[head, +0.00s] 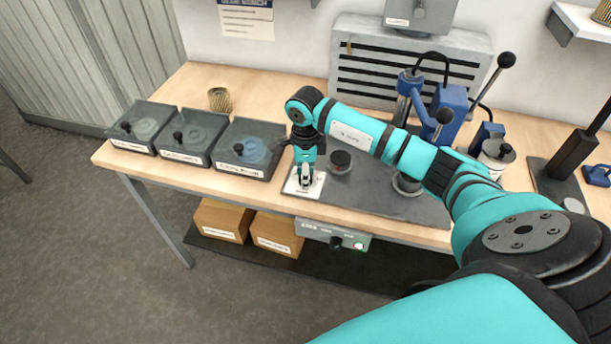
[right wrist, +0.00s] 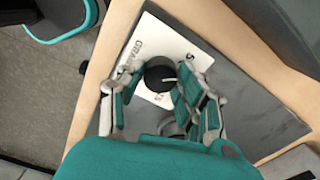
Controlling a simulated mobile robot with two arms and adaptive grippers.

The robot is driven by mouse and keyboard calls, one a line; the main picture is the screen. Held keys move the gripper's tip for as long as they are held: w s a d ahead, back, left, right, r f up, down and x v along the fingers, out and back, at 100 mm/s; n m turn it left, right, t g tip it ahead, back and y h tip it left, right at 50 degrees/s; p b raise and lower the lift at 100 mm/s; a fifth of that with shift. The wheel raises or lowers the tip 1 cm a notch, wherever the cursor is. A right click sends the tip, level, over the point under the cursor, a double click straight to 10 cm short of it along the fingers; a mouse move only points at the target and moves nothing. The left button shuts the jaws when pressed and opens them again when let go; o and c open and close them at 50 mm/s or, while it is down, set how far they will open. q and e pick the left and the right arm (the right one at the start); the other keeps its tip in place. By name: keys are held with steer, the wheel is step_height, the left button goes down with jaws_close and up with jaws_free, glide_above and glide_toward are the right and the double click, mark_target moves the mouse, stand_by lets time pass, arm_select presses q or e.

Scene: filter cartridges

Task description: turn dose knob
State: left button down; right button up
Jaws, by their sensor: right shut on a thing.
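The dose knob (right wrist: 160,74) is round and black with a white pointer line. It sits on a white lettered plate (right wrist: 152,35) at the front of the grey mat. In the head view the plate (head: 317,188) shows below my right gripper (head: 305,180), which hides the knob there. My right gripper (right wrist: 160,82) points down, with one finger on each side of the knob, shut on it. Part of the plate's lettering is covered by the knob and fingers. My left gripper is in neither view.
A dark round part (head: 340,162) stands on the grey mat (head: 420,208) close to the right of my gripper. A blue press (head: 450,112) stands behind. A control box (head: 335,238) hangs under the table's front edge.

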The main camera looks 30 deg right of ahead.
steer(key=m+b, duration=0.1)
steer(key=m, duration=0.2)
steer(key=shift+m, duration=2.2)
steer(key=shift+w+r, duration=0.1)
steer(key=o, duration=1.1)
steer(key=shift+o, duration=0.2)
step_height(320, 180, up, 12)
